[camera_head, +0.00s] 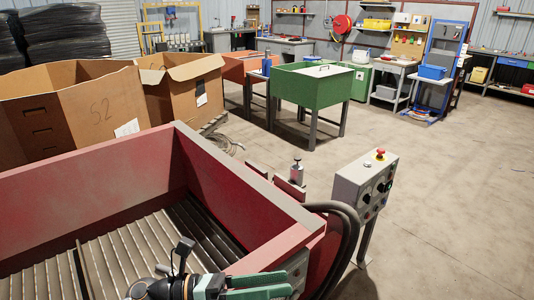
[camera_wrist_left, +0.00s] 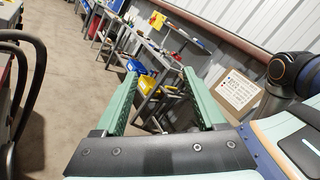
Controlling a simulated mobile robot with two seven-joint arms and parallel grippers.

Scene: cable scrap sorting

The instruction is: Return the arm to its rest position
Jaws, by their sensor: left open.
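My left gripper (camera_head: 286,285) shows at the bottom edge of the head view, in front of the near right corner of the red-walled bin (camera_head: 240,185). Its two green fingers point to the right. In the left wrist view my left gripper (camera_wrist_left: 160,72) is open, with its fingers apart and nothing between them. Part of my arm is cut off by the bottom of the head view. My right gripper is not in view.
A grey control box (camera_head: 364,184) with a red button stands on a post right of the bin, and dark hoses (camera_head: 347,225) curve beside it. Cardboard boxes (camera_head: 70,110) stand behind the bin. A green tub (camera_head: 312,85) stands farther back. The floor at right is clear.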

